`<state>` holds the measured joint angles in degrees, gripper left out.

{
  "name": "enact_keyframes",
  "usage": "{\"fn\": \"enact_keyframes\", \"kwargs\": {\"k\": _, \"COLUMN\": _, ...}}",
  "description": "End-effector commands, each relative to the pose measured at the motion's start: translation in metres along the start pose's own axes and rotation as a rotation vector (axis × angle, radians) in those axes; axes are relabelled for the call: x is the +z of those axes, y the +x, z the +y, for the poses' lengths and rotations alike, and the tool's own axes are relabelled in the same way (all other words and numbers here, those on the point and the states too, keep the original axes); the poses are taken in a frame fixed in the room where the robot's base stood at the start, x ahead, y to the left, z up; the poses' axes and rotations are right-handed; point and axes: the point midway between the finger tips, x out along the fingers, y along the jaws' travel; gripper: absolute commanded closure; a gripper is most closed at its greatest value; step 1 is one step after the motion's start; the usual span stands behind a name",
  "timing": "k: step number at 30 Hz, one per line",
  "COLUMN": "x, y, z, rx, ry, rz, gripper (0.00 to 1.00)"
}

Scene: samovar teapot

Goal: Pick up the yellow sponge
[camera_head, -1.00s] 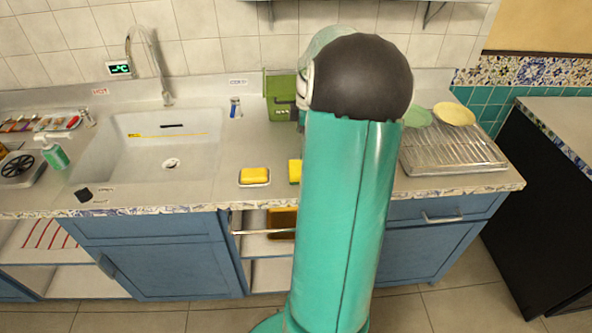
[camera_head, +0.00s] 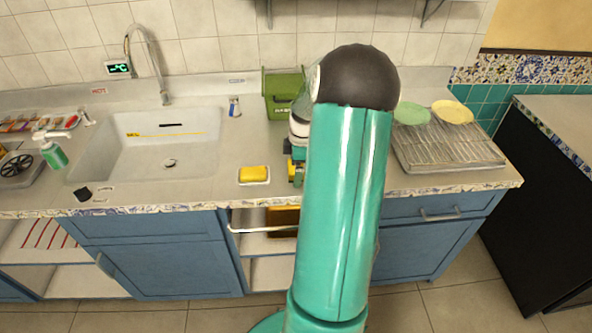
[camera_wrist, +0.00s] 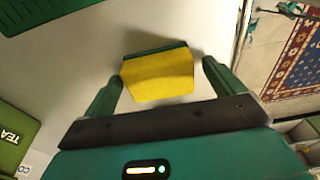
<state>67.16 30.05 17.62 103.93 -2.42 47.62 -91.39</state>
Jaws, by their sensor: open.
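A yellow sponge with a dark green layer (camera_wrist: 158,76) lies on the counter in the wrist view, between the two spread green fingers of my gripper (camera_wrist: 163,70). My gripper is open, with a finger on either side of the sponge; I cannot tell whether they touch it. In the head view my gripper (camera_head: 297,152) is low over the counter, and a sliver of this sponge (camera_head: 291,172) shows beside my arm, which hides the rest. A second yellow block (camera_head: 254,174) sits on a small white dish to its left.
A green bin (camera_head: 281,95) stands behind my gripper. A sink (camera_head: 125,165) lies to the left. A wire drying rack (camera_head: 450,150) with plates is at the right. The counter's front edge is close to the sponge. In the wrist view, a patterned rug (camera_wrist: 300,60) shows beyond that edge.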

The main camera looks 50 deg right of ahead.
Motion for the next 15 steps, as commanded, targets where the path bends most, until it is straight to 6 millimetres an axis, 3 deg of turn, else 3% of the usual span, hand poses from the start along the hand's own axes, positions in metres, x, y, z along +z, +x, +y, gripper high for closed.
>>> {"fn": "enact_keyframes", "kwargs": {"k": 3, "x": 0.0000, "y": -0.0004, "z": 0.0001, "rx": 0.000, "ry": 0.000, "rz": 0.000, "gripper": 0.10}}
{"fn": "enact_keyframes", "kwargs": {"k": 10, "x": 0.0000, "y": -0.0006, "z": 0.0001, "rx": 0.000, "ry": 0.000, "rz": 0.000, "gripper": 0.54}}
{"fn": "enact_keyframes", "kwargs": {"k": 15, "x": 0.0000, "y": -0.0007, "z": 0.0001, "rx": 0.000, "ry": 0.000, "rz": 0.000, "gripper": 0.54}}
